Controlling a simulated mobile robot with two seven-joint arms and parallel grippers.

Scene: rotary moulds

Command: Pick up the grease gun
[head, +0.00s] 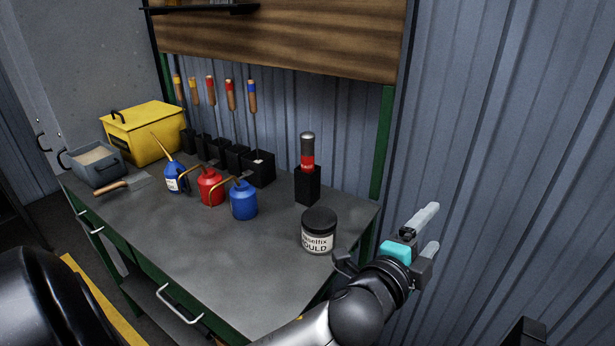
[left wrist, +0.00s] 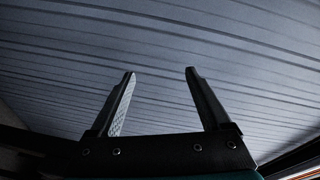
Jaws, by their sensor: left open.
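My left gripper (head: 432,228) is open and empty, to the right of the grease gun and beyond the bench's right edge. In the left wrist view the two fingers (left wrist: 160,75) are apart, with only the corrugated wall behind them. My right gripper does not show.
A mould jar (head: 318,238) stands on the bench (head: 220,270) between the holder and my left arm. Blue and red oil cans (head: 210,188), black bins (head: 258,168), a yellow box (head: 150,132) and a grey tub (head: 95,162) stand further left. The bench's front middle is clear.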

